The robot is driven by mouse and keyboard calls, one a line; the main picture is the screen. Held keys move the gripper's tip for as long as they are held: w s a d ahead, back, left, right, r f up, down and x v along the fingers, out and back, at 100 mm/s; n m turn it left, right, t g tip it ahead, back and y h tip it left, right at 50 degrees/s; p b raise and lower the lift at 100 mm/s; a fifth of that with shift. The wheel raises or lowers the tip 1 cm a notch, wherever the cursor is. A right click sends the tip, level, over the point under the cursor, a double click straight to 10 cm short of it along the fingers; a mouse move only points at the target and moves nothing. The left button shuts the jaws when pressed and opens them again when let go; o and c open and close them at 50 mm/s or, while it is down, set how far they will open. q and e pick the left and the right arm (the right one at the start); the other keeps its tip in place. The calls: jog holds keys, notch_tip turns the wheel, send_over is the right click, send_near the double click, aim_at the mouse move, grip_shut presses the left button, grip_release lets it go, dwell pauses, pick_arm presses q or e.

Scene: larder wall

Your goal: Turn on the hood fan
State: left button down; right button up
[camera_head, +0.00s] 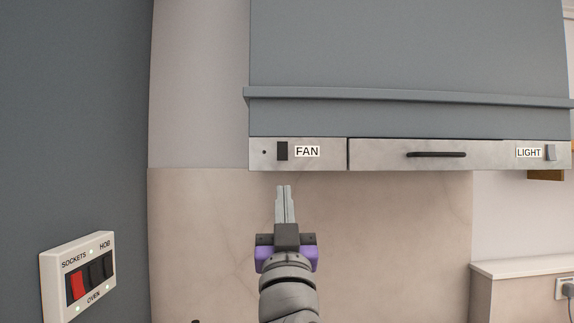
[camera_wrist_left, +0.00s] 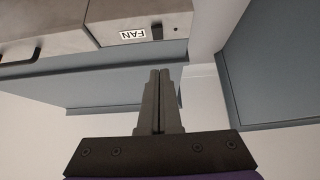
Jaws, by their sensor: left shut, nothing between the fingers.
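The range hood (camera_head: 400,50) is grey-blue with a pale front strip. The dark fan switch (camera_head: 282,151) sits at the strip's left end beside the FAN label (camera_head: 307,151). A small dark dot (camera_head: 264,152) is left of the switch. My left gripper (camera_head: 284,188) is shut and empty, pointing up just below the switch and apart from it in the picture. In the left wrist view the switch (camera_wrist_left: 157,32) and label (camera_wrist_left: 132,35) appear upside down beyond the fingertips (camera_wrist_left: 159,72). My right gripper is not in view.
A light switch (camera_head: 551,153) with a LIGHT label is at the strip's right end. A dark handle (camera_head: 437,155) is on the middle panel. A switch plate (camera_head: 78,275) with one red and two black rockers is on the left wall. A ledge (camera_head: 525,267) is at right.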

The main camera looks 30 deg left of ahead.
aim_at(282, 153)
pick_arm(q)
jog(key=x, duration=0.4)
jog(key=f+p+x, duration=0.1)
jog(key=x, duration=0.3)
jog(key=w+p+x, duration=0.1)
jog(key=x, duration=0.3)
jog(key=shift+w+a+f, duration=0.15)
jog(key=shift+a+f, duration=0.2)
jog(key=shift+w+a+f+p, duration=0.1)
jog(key=shift+w+a+p, duration=0.2)
jog(key=shift+w, duration=0.1)
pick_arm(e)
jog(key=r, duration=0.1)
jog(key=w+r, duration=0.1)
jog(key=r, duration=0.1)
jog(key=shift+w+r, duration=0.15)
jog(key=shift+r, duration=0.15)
